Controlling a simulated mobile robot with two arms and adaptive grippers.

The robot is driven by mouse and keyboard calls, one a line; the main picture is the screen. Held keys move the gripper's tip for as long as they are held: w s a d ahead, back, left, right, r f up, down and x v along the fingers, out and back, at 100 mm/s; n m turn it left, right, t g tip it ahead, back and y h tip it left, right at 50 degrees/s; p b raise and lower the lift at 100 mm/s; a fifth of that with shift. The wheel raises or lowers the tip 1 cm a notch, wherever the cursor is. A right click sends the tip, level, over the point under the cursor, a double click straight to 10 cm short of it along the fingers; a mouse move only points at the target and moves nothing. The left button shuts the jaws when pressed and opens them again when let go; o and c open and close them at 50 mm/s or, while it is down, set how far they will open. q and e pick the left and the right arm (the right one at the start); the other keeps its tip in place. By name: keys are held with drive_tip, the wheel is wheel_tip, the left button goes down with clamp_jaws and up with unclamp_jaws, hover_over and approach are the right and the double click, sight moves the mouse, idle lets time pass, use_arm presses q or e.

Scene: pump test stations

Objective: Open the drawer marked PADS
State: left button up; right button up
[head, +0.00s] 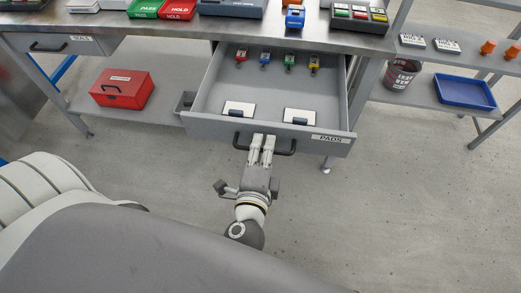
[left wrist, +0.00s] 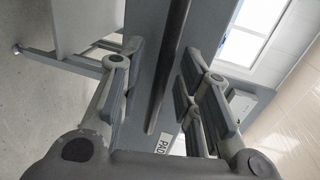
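The drawer marked PADS (head: 230,128) is pulled well out from under the bench, its label (head: 330,138) at the right of its front. Its dark handle (head: 287,152) runs along the front. My left gripper (head: 263,138) is at the handle's middle. In the left wrist view the handle bar (left wrist: 170,60) passes between the spread fingers (left wrist: 163,60), with gaps visible beside it, so the gripper looks open around the bar. Inside the drawer lie two white pads with dark blocks (head: 238,108) and several small coloured items (head: 265,58) at the back. My right gripper is out of view.
A closed drawer (head: 60,45) is at the left. A red case (head: 122,90) sits on the lower shelf. A blue tray (head: 464,92) and a bucket (head: 401,73) stand at the right. The floor (head: 400,220) in front is clear.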

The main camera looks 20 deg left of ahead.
use_arm(q)
drive_tip(key=v, duration=1.2)
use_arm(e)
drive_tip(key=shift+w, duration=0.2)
use_arm(q)
drive_tip(key=shift+w, duration=0.1)
drive_tip(key=s+a+f+n+g+h, duration=0.1)
drive_tip(key=s+a+f+n+g, duration=0.2)
drive_tip(key=f, duration=1.2)
drive_tip(key=s+a+f+n+g+h, duration=0.1)
drive_tip(key=a+f+n+g+h, duration=0.15)
drive_tip(key=f+n+g, duration=0.75)
drive_tip(key=s+a+f+h, duration=0.1)
drive_tip(key=s+a+f, duration=0.2)
drive_tip(key=f, duration=1.6)
drive_tip(key=s+a+r+g+p, duration=0.1)
drive_tip(key=s+a+r+p, duration=0.1)
drive_tip(key=s+p, duration=1.1)
drive_tip(key=shift+s+r+m+p, duration=0.25)
drive_tip(key=shift+r+m+p, duration=0.05)
drive_tip(key=shift+r+p, duration=0.55)
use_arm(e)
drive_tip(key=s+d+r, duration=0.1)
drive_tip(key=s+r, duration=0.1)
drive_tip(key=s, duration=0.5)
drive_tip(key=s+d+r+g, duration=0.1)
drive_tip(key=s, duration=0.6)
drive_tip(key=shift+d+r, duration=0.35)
